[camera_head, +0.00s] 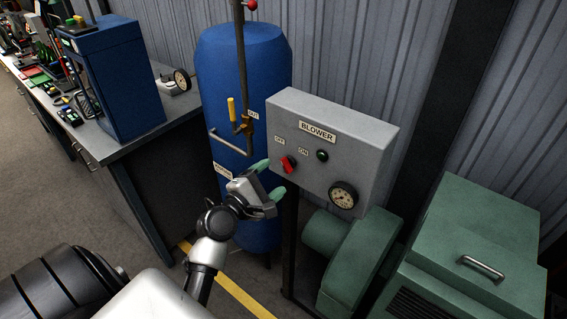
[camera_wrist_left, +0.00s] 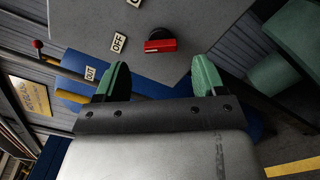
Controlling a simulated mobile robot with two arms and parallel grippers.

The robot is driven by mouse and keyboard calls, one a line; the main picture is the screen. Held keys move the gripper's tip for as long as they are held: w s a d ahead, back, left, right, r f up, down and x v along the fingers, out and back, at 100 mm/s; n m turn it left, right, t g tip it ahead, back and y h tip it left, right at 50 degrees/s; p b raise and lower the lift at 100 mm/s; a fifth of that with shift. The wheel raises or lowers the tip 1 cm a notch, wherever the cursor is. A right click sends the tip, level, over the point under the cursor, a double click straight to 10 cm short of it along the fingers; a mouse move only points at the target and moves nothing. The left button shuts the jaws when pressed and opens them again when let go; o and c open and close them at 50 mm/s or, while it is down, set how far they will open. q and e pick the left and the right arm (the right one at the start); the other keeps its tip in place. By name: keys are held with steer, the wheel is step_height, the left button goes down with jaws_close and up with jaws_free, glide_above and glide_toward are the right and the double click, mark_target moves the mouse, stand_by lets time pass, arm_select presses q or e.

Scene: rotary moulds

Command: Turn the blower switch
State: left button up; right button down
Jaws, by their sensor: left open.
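The grey control box (camera_head: 359,131) is labelled BLOWER and stands in front of the corrugated wall. Its red switch knob (camera_head: 289,164) is at the lower left of the panel, near the OFF and ON labels, and looks tilted in the head view. My left gripper (camera_head: 270,180) is open, with green fingertips just left of and in front of the knob. In the left wrist view the knob (camera_wrist_left: 160,45) lies beyond the open fingers (camera_wrist_left: 163,80), apart from them, with the OFF label (camera_wrist_left: 119,42) beside it. My right gripper is not in view.
A dark green indicator (camera_head: 322,155) and a round gauge (camera_head: 343,195) are on the same panel. A blue tank (camera_head: 243,70) with a pipe and yellow-handled valve (camera_head: 232,109) stands close on the left. Green blower machinery (camera_head: 360,262) is below right. A cluttered workbench (camera_head: 150,145) is further left.

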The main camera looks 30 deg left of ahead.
mark_target(284, 167)
arm_select(q)
steer(key=w, duration=0.3)
steer(key=w+p, duration=0.1)
steer(key=w, duration=0.1)
steer(key=shift+w+d, duration=0.15)
steer(key=shift+d, duration=0.1)
steer(key=c, duration=0.9)
